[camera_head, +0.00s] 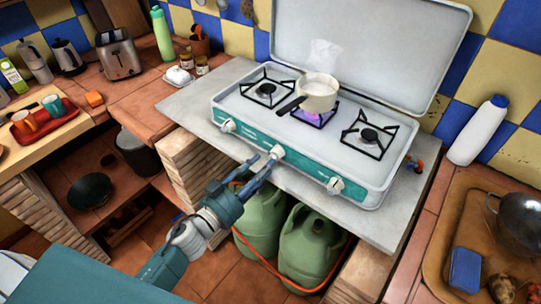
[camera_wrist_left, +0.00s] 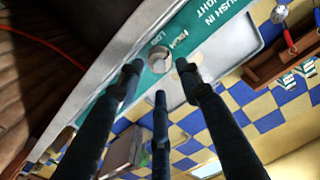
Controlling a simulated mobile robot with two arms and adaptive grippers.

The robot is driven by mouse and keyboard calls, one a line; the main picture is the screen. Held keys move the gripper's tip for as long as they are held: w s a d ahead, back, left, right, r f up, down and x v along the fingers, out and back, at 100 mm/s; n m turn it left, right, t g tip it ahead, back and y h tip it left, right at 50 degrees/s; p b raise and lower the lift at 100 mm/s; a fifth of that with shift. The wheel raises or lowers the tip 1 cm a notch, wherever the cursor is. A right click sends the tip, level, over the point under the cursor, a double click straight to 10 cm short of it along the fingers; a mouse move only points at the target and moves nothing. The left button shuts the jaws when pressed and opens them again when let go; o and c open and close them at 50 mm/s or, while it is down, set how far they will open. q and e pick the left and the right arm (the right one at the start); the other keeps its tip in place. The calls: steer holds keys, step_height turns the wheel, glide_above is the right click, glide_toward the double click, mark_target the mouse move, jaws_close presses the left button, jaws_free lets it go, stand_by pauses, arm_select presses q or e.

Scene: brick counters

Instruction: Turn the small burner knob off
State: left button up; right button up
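The camping stove (camera_head: 250,135) has a teal front panel with three pale knobs: a left knob (camera_head: 228,125), a middle knob (camera_head: 277,151) and a right knob (camera_head: 335,185). A bluish-purple flame (camera_head: 311,117) shows under the pot on the middle burner. My left gripper (camera_head: 266,165) is at the middle knob, its fingers pointing at the panel. In the left wrist view the knob (camera_wrist_left: 159,57) lies between the spread fingertips of my left gripper (camera_wrist_left: 158,72). The fingers look open; whether they touch the knob cannot be told. My right gripper is out of view.
A pot (camera_head: 319,92) steams on the middle burner, its handle pointing left. The raised stove lid (camera_head: 370,45) stands behind. A white bottle (camera_head: 478,132) stands at right.

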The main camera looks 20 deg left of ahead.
mark_target(277, 154)
arm_select(q)
steer(key=x, duration=0.4)
steer(key=shift+w+d, duration=0.1)
steer(key=shift+w, duration=0.2)
steer(key=shift+c, duration=0.2)
steer(key=c, duration=0.8)
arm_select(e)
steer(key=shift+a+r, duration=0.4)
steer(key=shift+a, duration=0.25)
